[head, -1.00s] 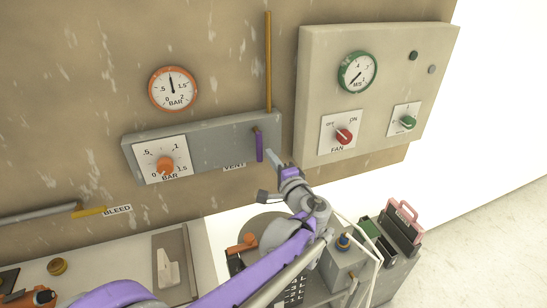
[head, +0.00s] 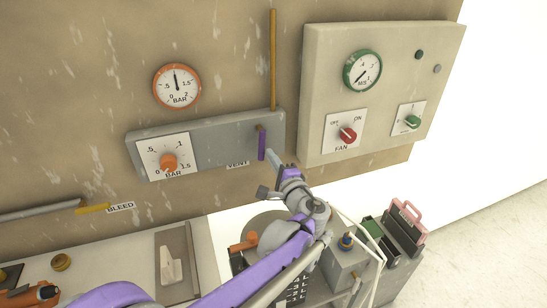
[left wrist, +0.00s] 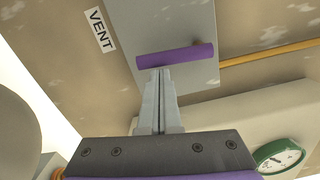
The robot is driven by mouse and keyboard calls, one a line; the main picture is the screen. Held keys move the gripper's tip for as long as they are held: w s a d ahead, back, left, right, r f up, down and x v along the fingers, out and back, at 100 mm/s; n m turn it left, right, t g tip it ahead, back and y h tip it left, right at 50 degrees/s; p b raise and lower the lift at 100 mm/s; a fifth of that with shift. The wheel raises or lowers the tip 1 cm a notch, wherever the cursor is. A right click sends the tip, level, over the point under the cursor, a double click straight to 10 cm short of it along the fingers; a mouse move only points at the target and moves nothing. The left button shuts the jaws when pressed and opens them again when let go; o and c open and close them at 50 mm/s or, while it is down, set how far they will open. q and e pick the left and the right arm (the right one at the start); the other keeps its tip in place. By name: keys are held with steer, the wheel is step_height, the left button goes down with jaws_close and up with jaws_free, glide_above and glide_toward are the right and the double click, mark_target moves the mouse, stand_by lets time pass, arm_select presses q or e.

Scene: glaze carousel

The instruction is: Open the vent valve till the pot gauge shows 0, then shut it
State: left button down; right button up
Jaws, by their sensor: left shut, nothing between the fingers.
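The vent valve's purple lever (head: 262,142) hangs straight down from its pivot on the grey panel, by the VENT label (head: 237,164). In the left wrist view the lever (left wrist: 180,56) lies across, just beyond my fingertips. My left gripper (head: 271,157) is shut and empty, its tips at the lever's side; I cannot tell whether they touch it (left wrist: 155,72). The orange-rimmed BAR gauge (head: 177,86) on the wall has its needle pointing nearly straight up, about 1, between .5 and 1.5. My right gripper is not in view.
The grey panel also has an orange BAR knob (head: 168,162). A yellow pipe (head: 272,60) rises above the lever. To the right is a box with a red FAN knob (head: 348,135) and a green gauge (head: 362,71). A yellow BLEED lever (head: 92,208) is at lower left.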

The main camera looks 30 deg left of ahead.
arm_select(q)
steer(key=m, duration=0.1)
steer(key=s+a+m, duration=0.1)
steer(key=m, duration=0.1)
steer(key=shift+s+a+f+m, duration=0.1)
steer(key=shift+s+a+m, duration=0.15)
steer(key=shift+s+m, duration=0.15)
steer(key=s+a+r+m+p, duration=0.1)
steer(key=s+a+r+m, duration=0.2)
steer(key=m, duration=0.8)
steer(key=shift+s+r+m+t, duration=0.3)
steer(key=shift+r+m+t, duration=0.1)
steer(key=shift+r, duration=0.1)
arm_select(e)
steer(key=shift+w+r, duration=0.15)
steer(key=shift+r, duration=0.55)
arm_select(q)
steer(key=shift+a+r, duration=0.1)
steer(key=shift+a, duration=0.05)
